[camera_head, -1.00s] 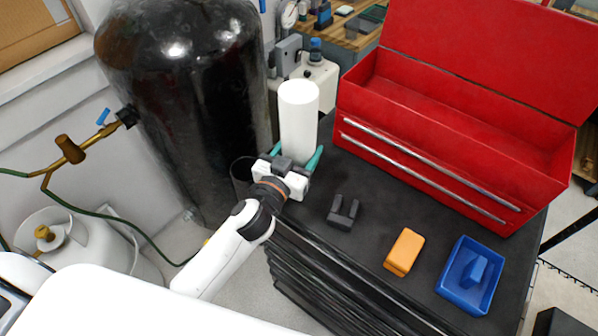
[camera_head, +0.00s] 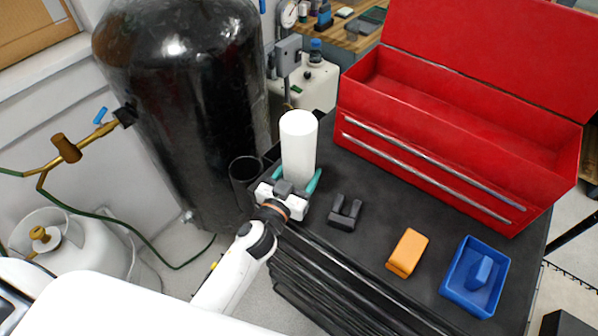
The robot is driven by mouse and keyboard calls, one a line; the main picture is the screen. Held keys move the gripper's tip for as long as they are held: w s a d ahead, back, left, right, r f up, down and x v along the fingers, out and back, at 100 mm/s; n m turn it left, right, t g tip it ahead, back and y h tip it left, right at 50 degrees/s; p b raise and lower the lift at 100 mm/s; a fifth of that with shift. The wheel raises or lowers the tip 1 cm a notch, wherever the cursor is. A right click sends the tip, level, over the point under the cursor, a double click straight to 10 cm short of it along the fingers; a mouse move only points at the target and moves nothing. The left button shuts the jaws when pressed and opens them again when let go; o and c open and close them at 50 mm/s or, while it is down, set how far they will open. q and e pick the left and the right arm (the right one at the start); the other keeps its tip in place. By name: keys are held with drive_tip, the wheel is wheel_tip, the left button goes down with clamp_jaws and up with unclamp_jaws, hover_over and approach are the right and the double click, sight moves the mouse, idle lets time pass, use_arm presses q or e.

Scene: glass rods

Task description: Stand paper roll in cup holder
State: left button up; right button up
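The white paper roll (camera_head: 298,150) stands upright near the left end of the black cabinet top. My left gripper (camera_head: 296,186) has its teal fingers on either side of the roll's lower part and is shut on it. The roll's bottom is hidden by the gripper, so I cannot tell whether it touches the top. The black round cup holder (camera_head: 244,172) is at the cabinet's left side, just left of the roll and gripper. Its open mouth faces up and the roll is outside it. My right gripper is not in view.
An open red toolbox (camera_head: 450,150) fills the back of the cabinet top (camera_head: 375,205). A dark forked block (camera_head: 345,213), an orange block (camera_head: 407,252) and a blue tray (camera_head: 474,277) with a blue piece lie to the right. A large black tank (camera_head: 185,110) stands behind the cup holder.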

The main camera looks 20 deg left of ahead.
use_arm(q)
drive_tip(key=o, duration=0.4)
drive_tip(key=shift+r, duration=0.1)
drive_tip(key=s+b, duration=0.1)
drive_tip(key=s, duration=0.3)
drive_tip(key=s+a, duration=0.1)
drive_tip(key=s, duration=0.3)
drive_tip(key=s+b, duration=0.1)
drive_tip(key=s, duration=0.3)
drive_tip(key=shift+a+r+b, duration=0.1)
drive_tip(key=shift+a+b, duration=0.25)
drive_tip(key=shift+a, duration=0.05)
drive_tip(key=shift+a, duration=0.1)
